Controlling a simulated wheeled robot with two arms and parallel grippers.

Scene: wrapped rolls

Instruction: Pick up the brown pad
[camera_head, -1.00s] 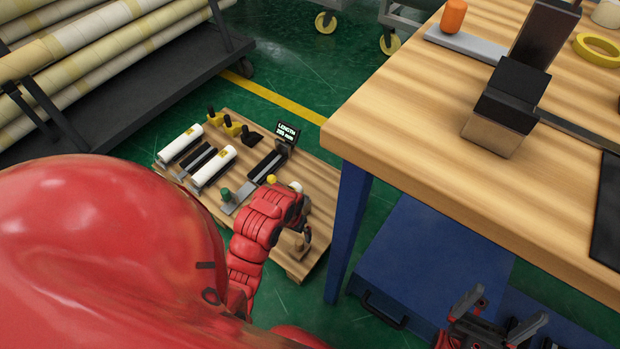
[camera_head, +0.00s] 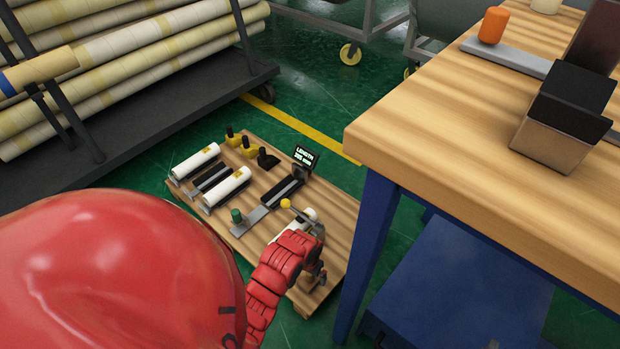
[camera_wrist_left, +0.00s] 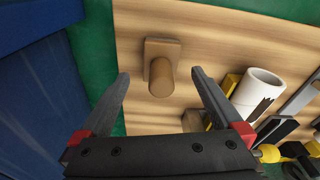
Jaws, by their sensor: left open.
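The brown pad (camera_wrist_left: 161,68) is a small square plate with a round upright handle. In the left wrist view it stands on bare wood near the edge of a low wooden board (camera_wrist_left: 210,25). My left gripper (camera_wrist_left: 161,76) is open, and the pad shows between its two fingers with clear gaps on both sides. In the head view my left gripper (camera_head: 319,248) is over the board's near right part, and my red arm partly hides what is there. The pad (camera_head: 318,277) is small and partly covered in that view. My right gripper is not in view.
White rolls (camera_head: 226,186), yellow-and-black handled tools (camera_head: 249,146), a green-topped piece (camera_head: 236,215) and a length display (camera_head: 305,156) crowd the board. A tall wooden table (camera_head: 440,120) with a blue leg (camera_head: 370,240) stands close on the right.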

